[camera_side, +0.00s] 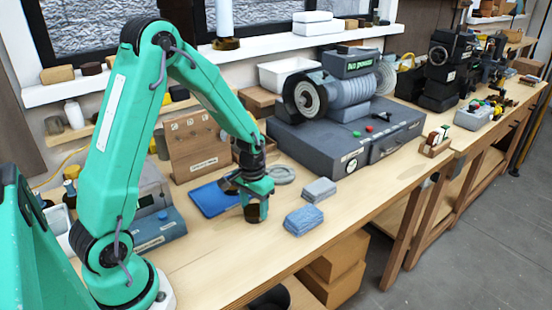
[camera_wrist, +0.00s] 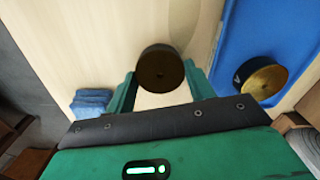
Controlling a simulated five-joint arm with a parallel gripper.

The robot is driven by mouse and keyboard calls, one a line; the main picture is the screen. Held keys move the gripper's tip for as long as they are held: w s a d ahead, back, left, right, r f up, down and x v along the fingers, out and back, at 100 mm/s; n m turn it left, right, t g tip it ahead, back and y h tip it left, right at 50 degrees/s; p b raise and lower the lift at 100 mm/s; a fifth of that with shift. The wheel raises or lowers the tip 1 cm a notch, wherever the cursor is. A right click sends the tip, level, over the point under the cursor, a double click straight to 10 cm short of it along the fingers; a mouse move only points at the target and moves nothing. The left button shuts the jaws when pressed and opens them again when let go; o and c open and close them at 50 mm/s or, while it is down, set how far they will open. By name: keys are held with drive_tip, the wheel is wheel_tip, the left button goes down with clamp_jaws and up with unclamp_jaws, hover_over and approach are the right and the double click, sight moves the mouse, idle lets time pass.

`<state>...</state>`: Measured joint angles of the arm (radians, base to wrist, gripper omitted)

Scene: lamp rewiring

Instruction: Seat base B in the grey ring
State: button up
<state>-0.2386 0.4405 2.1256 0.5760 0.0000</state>
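My gripper (camera_wrist: 160,70) has its two green fingers against opposite sides of a dark round base (camera_wrist: 160,66). In the side view my gripper (camera_side: 255,205) points down, with the dark base (camera_side: 254,214) between its fingers, low over the bench. I cannot tell whether it touches the wood. No letter is readable on it. A second round base (camera_wrist: 264,77), dark-sided with a brass top, stands on the blue tray (camera_wrist: 272,18); a small mark on its side is unclear. The grey ring (camera_side: 282,175) lies on the bench, right of the tray and behind my gripper, and looks empty.
Folded blue cloths (camera_side: 304,220) and a grey cloth (camera_side: 319,190) lie to the right of my gripper. A large grey machine (camera_side: 345,145) stands behind the ring. A wooden panel (camera_side: 196,145) stands behind the blue tray (camera_side: 210,200). Bare bench lies in front.

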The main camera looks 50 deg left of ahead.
sight(255, 210)
drive_tip(key=c, duration=0.3)
drive_tip(key=shift+c, duration=0.2)
drive_tip(key=shift+r, duration=0.15)
drive_tip(key=shift+r, duration=2.4)
